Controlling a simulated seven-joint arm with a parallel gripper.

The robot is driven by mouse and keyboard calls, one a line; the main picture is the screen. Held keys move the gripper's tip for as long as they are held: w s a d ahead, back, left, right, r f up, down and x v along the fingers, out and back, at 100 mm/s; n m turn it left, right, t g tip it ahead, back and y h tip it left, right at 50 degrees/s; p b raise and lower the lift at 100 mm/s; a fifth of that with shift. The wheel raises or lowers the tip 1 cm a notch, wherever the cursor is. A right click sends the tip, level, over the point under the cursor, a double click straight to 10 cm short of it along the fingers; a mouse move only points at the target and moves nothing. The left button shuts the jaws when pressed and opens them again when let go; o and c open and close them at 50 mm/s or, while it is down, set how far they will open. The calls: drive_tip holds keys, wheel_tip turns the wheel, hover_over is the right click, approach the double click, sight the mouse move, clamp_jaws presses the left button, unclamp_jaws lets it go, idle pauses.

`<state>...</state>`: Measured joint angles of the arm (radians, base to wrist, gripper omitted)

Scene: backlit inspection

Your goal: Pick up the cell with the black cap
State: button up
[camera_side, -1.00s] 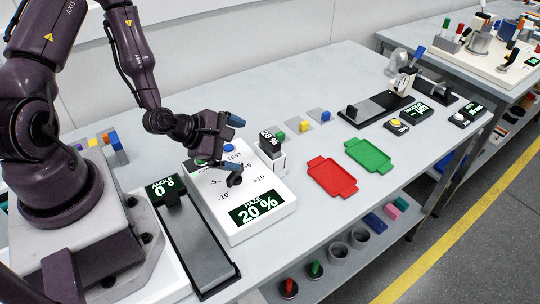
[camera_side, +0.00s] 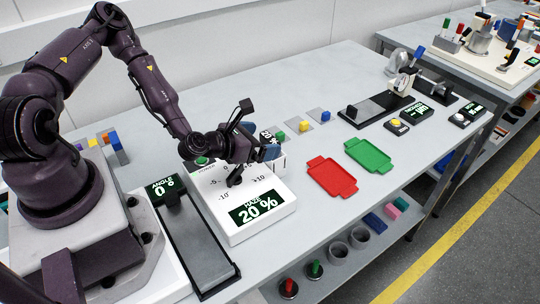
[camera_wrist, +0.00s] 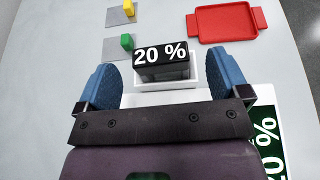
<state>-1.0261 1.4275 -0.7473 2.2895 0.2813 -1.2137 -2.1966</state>
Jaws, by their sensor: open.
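The cell's black cap (camera_wrist: 178,70), marked "20 %", shows between my gripper's two blue fingers in the wrist view. A white box-like part (camera_wrist: 183,84) shows around and below the cap. My gripper (camera_wrist: 160,67) is open, with one finger on each side of the cap and a gap to both. In the side view the gripper (camera_side: 261,141) is at the cell and hides most of it; only the top of the cap (camera_side: 266,135) and a bit of white show. I cannot tell the height of the fingers against the cap.
A white haze meter (camera_side: 278,200) reading 20 % stands close in front. Green, yellow (camera_side: 304,126) and blue (camera_side: 325,116) blocks sit on grey plates behind. Red (camera_side: 332,178) and green (camera_side: 369,155) trays lie to the right, with clear bench around them.

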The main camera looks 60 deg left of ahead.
sight(276, 139)
drive_tip(key=x, duration=0.5)
drive_tip(key=shift+w, duration=0.15)
drive_tip(key=c, duration=1)
